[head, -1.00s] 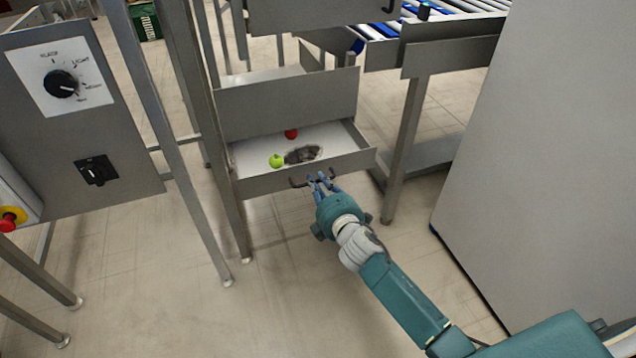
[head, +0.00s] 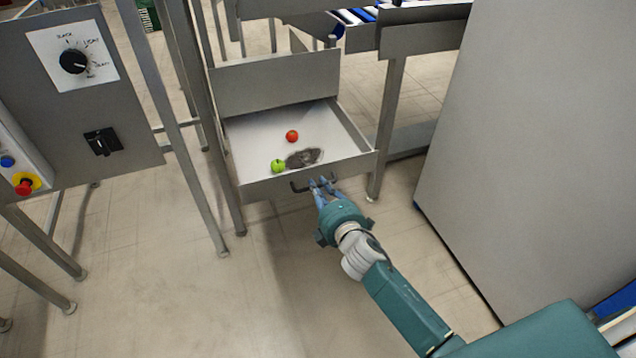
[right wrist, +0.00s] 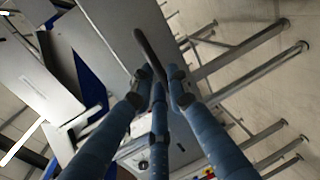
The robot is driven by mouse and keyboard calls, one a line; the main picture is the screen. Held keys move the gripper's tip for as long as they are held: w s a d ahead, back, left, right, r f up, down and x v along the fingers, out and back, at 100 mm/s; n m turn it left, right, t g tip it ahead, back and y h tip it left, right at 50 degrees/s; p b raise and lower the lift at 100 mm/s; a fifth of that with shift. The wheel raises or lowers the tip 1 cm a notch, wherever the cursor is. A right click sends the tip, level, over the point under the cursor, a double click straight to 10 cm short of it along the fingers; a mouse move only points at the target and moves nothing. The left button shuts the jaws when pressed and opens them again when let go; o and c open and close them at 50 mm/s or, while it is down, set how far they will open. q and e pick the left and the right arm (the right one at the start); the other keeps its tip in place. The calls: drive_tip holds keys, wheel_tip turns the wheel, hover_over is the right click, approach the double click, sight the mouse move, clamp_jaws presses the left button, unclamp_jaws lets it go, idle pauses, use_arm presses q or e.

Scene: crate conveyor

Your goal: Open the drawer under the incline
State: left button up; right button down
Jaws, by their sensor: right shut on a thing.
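The metal drawer (head: 258,190) under the incline is pulled well out, with its white floor showing. In it lie a green apple-like item (head: 278,166), a red round item (head: 292,136) and a dark grey item (head: 303,158) that I cannot identify. A dark handle (head: 298,187) is on the drawer's front; it also shows in the right wrist view (right wrist: 146,46). My right gripper (head: 322,183) is shut on this handle, its blue fingers around the handle's right part. In the right wrist view the fingers (right wrist: 160,78) close around the dark bar. My left gripper is not in view.
A control panel (head: 75,110) with a knob and a red button stands at the left. Metal legs (head: 195,130) stand left of the drawer. A large grey cabinet side (head: 520,140) is at the right. The floor (head: 270,290) before the drawer is clear.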

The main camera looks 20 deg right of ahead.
drive_tip(key=c, duration=1.7)
unclamp_jaws()
drive_tip(key=shift+w, duration=0.1)
drive_tip(key=shift+o, duration=0.2)
drive_tip(key=v, duration=1.2)
